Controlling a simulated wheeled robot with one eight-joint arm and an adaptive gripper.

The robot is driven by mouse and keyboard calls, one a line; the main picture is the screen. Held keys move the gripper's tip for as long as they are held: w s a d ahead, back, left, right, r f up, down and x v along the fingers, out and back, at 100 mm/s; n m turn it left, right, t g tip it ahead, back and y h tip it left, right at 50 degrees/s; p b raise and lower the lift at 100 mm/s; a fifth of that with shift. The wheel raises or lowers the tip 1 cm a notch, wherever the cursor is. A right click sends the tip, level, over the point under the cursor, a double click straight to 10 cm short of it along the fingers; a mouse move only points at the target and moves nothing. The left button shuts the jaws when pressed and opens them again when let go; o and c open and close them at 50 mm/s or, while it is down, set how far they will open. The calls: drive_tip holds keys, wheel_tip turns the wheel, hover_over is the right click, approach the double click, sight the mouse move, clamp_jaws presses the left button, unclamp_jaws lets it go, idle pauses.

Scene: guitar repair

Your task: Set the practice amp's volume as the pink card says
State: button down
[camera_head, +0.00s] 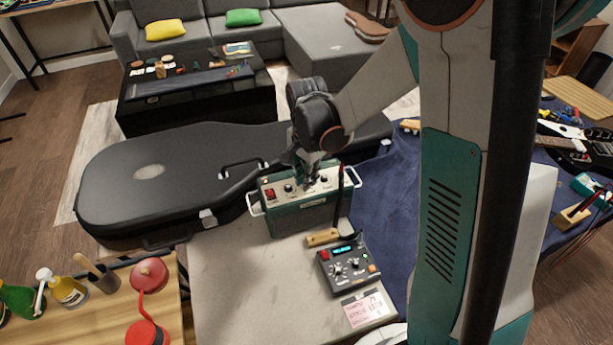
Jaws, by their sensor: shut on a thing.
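The practice amp (298,218) is a green box with a pale control panel on top and metal handles at its ends. It stands at the back of the pale bench top. Its panel carries a red switch (270,194) at the left and small dark knobs, one (288,188) left of my gripper and one (324,180) right of it. My gripper (309,184) points down and is shut on a knob in the middle of the panel, which its fingers mostly hide. The pink card (366,308) lies at the bench front; its handwriting is too small to read surely.
A dark pedal-like unit (347,266) with a lit display stands in front of the amp, beside a small wooden block (322,237). A black guitar case (160,180) lies behind and left. A blue cloth (385,205) is at the right. Bare bench top is front left.

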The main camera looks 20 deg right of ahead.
drive_tip(key=shift+m, duration=0.8)
drive_tip(key=c, duration=1.6)
unclamp_jaws()
drive_tip(key=shift+o, duration=0.2)
wheel_tip(320, 180, up, 12)
